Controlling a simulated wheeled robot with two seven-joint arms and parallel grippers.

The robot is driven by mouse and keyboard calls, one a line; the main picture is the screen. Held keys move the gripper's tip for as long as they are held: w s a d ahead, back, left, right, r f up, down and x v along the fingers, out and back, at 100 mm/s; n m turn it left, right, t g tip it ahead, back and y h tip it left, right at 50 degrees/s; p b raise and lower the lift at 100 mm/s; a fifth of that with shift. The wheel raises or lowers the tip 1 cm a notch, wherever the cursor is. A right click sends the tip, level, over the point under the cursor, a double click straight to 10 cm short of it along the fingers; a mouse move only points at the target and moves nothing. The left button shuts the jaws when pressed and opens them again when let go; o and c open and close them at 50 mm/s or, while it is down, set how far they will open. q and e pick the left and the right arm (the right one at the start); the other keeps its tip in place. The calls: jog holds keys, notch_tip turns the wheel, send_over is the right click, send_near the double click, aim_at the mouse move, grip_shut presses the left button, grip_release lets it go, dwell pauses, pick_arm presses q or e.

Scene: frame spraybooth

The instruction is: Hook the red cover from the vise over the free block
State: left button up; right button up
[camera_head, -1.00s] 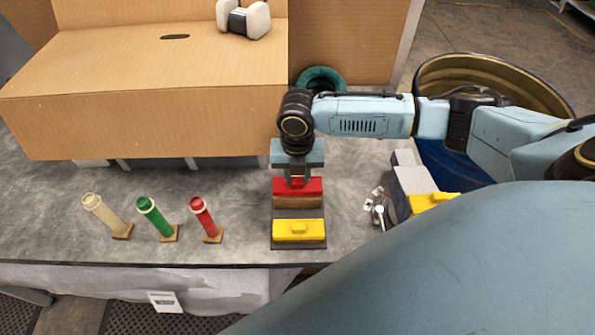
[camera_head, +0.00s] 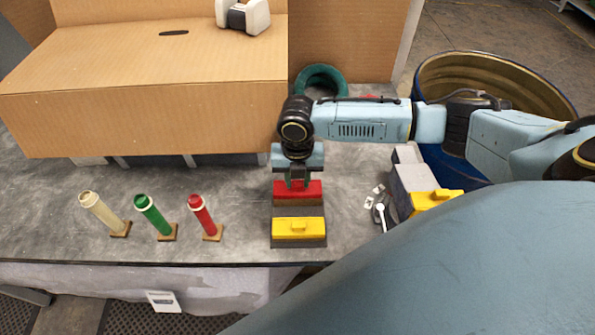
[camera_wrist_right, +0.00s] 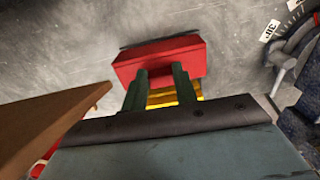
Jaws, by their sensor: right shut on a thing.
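My right gripper (camera_head: 297,186) points down at the red cover (camera_head: 298,191) and is shut on it. The red cover is level at the rear of the dark base (camera_head: 299,211), with the brown front of the free block (camera_head: 297,202) showing just under its near edge. I cannot tell whether it rests on the block. In the right wrist view the red cover (camera_wrist_right: 160,60) lies at the tips of the two fingers (camera_wrist_right: 158,78). The vise (camera_head: 413,180) is at the right, with a yellow cover (camera_head: 437,200) at its near end. My left gripper is not in view.
Another yellow cover (camera_head: 299,229) sits on the front of the base. A cream tube (camera_head: 103,213), a green tube (camera_head: 155,217) and a red tube (camera_head: 204,217) lean at the left. A large cardboard box (camera_head: 140,120) stands behind. Bare bench lies between tubes and base.

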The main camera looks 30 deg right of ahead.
aim_at(298, 182)
jog(key=shift+f, duration=0.55)
jog(key=o, duration=1.1)
jog(key=shift+c, duration=0.2)
jog(key=shift+r, duration=0.15)
notch_tip(298, 182, up, 13)
